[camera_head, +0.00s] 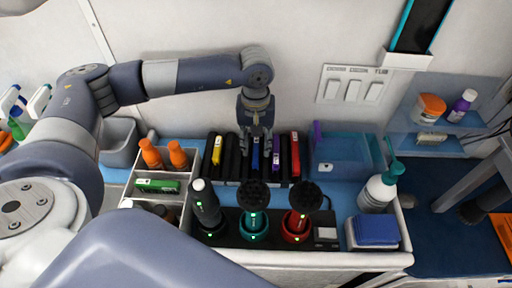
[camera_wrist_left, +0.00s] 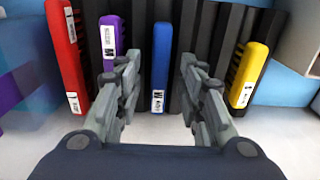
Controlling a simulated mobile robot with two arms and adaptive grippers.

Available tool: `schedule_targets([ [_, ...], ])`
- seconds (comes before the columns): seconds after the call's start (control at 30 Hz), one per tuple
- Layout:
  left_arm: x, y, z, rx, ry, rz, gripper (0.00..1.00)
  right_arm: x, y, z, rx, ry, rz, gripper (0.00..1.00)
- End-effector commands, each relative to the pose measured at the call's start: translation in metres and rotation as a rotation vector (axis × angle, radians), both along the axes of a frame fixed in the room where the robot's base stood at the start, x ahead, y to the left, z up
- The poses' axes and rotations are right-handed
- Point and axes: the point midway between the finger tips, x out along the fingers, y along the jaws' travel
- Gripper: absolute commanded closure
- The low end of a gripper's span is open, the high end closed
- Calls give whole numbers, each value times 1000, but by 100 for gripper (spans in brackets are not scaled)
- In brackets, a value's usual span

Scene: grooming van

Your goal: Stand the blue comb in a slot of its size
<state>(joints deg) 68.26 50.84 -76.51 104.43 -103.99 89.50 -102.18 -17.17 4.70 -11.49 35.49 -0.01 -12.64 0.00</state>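The blue comb (camera_head: 255,156) is in the black slotted rack (camera_head: 229,158) against the back wall, its labelled end facing out in the left wrist view (camera_wrist_left: 161,62). My left gripper (camera_head: 256,148) points down over it. In the left wrist view its two fingers (camera_wrist_left: 160,75) are apart, one on each side of the comb, with gaps visible. I cannot tell how deep the comb sits in its slot. A yellow comb (camera_head: 217,150), a purple comb (camera_head: 276,158) and a red comb (camera_head: 295,153) are also in the rack. My right gripper is not in view.
In front of the rack stand a black clipper (camera_head: 205,203) and round brushes, teal (camera_head: 254,198) and red (camera_head: 302,208). A caddy (camera_head: 137,177) with orange bottles is left; a clear blue bin (camera_head: 343,157) and pump bottle (camera_head: 378,191) are right.

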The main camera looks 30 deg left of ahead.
Motion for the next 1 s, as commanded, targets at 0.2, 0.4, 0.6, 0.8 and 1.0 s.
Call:
schedule_targets([
  [0.2, 1, 0, 47, -1, -5, -2, 64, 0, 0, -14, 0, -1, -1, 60],
  [0.4, 1, 0, 83, -1, -3, -1, 64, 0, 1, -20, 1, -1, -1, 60],
  [0.6, 0, 1, 98, 0, 0, -1, 64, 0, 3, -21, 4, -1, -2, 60],
  [0.8, 0, 1, 99, 0, 1, -1, 64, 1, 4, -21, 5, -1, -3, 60],
  [1.0, 0, 1, 99, 0, 1, -1, 64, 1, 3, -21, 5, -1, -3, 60],
])
